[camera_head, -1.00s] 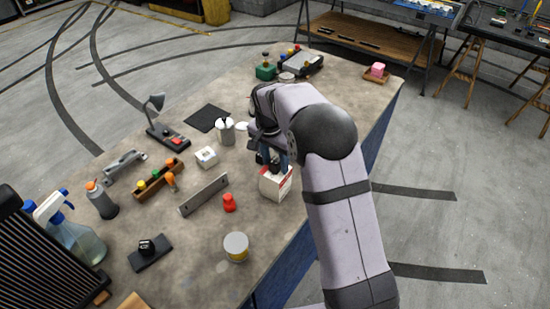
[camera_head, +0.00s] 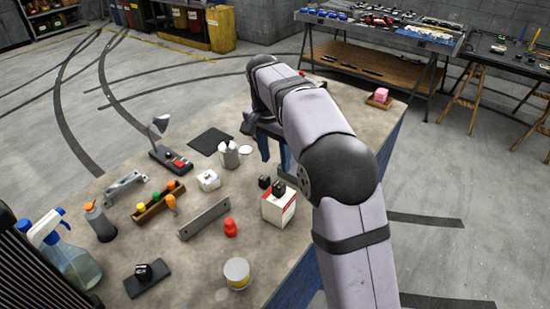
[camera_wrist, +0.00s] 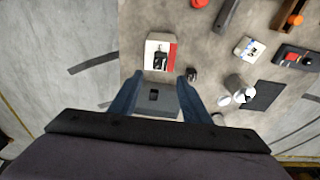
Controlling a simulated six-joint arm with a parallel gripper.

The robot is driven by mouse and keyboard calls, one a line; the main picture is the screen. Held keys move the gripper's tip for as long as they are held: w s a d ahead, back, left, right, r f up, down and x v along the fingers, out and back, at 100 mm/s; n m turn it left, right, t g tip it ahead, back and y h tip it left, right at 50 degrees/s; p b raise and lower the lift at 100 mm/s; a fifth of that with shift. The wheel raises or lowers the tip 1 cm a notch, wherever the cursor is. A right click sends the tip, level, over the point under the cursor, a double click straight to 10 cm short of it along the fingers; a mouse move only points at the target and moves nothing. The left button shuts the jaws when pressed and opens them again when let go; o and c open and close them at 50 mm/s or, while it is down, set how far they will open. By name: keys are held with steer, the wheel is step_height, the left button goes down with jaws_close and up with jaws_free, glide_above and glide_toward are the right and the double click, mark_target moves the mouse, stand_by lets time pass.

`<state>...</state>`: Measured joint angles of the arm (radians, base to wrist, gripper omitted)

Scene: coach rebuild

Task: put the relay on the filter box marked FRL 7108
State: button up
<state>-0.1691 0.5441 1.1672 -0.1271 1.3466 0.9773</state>
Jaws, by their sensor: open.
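A white box with a red side (camera_head: 278,208) stands on the bench; its marking is too small to read. It also shows in the wrist view (camera_wrist: 150,66). A black relay (camera_head: 278,187) sits on top of the box, and in the wrist view (camera_wrist: 160,57) it is clear of the fingers. A second small black block (camera_head: 264,181) is on the bench beside the box; it shows in the wrist view (camera_wrist: 191,74). My gripper (camera_head: 274,152) is open, apart from the box and beyond it. A dark grey pad with a black square (camera_wrist: 155,98) shows between the fingers; I cannot tell what it is.
Near the box are a red knob-like piece (camera_head: 230,227), a metal bar (camera_head: 204,218), a small white box (camera_head: 208,180) and a grey cup (camera_head: 228,154). A round tin (camera_head: 237,273) stands nearer. Another black block (camera_head: 143,271) lies on a dark pad. My arm hides the bench behind it.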

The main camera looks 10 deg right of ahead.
steer(key=shift+r, duration=0.15)
steer(key=shift+s, duration=0.1)
steer(key=s+d+f+n, duration=0.1)
steer(key=s+f+n, duration=0.2)
steer(key=s, duration=0.6)
steer(key=s+d+f+n, duration=0.2)
steer(key=s+f, duration=0.4)
steer(key=s, duration=0.4)
steer(key=s+d+f+n+g+y, duration=0.1)
steer(key=s+f+n, duration=0.3)
steer(key=s, duration=0.5)
steer(key=shift+s+d+f, duration=0.3)
steer(key=shift+d+f, duration=0.25)
steer(key=shift+d, duration=0.2)
